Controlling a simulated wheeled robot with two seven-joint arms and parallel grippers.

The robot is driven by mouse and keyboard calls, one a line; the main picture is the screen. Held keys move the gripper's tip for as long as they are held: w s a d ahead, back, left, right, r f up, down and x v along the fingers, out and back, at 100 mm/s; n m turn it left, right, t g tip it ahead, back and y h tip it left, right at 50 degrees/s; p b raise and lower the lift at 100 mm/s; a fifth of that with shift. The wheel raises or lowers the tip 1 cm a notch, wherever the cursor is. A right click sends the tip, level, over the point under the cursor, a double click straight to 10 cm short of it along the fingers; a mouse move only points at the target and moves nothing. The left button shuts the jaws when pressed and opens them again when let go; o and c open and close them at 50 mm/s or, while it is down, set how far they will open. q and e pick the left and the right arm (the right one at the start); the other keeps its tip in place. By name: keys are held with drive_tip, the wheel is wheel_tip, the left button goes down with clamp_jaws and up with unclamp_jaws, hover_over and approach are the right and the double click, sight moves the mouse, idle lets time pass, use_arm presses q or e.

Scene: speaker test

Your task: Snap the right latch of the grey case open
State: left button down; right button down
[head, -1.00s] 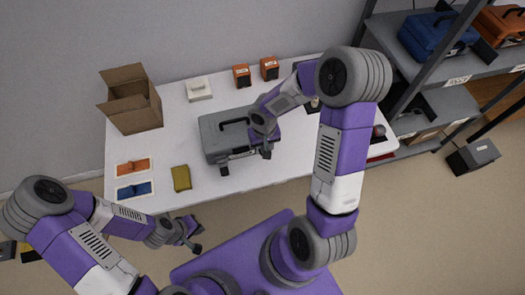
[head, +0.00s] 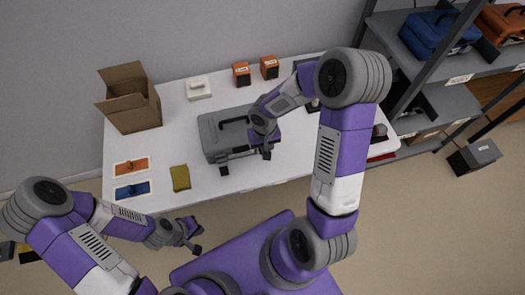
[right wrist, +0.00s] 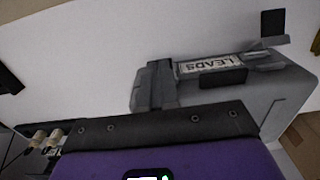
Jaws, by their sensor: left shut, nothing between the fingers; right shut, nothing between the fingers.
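The grey case (head: 212,138) lies on the white table, its dark handle (head: 234,121) on top. In the right wrist view the case (right wrist: 285,92) shows a LEADS label (right wrist: 208,64). A black latch plate (right wrist: 272,23) stands out from the far end of its front; in the head view this left latch (head: 224,171) juts out at the front left. My right gripper (head: 266,154) is shut at the right front of the case, against or just beside it. It hides the right latch, so I cannot tell its state. My left gripper (head: 195,246) is shut and empty, below the table's front edge.
An open cardboard box (head: 135,105) stands at the back left. A white box (head: 198,89) and two orange boxes (head: 241,75) are at the back. Shelves (head: 440,105) stand at right.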

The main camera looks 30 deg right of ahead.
drive_tip(key=shift+f, duration=0.2)
drive_tip(key=shift+r, duration=0.15)
drive_tip(key=shift+s+r+p, duration=0.1)
drive_tip(key=shift+r+p, duration=0.3)
drive_tip(key=shift+r, duration=0.25)
drive_tip(key=r+p, duration=0.1)
drive_tip(key=s+r+p, duration=0.1)
drive_tip(key=r, duration=0.1)
drive_tip(key=r+p, duration=0.1)
drive_tip(key=r, duration=0.1)
drive_tip(key=shift+s+a+r, duration=0.2)
drive_tip(key=shift+s+r, duration=0.05)
drive_tip(key=shift+s, duration=0.15)
drive_tip(key=s+a+f+y, duration=0.2)
drive_tip(key=s+a+f, duration=0.2)
drive_tip(key=a+f, duration=0.2)
drive_tip(key=s+a+f+y, duration=0.2)
drive_tip(key=s+a+f, duration=0.3)
drive_tip(key=f, duration=0.5)
drive_tip(key=shift+a+f+t, duration=0.3)
drive_tip(key=shift+a, duration=0.45)
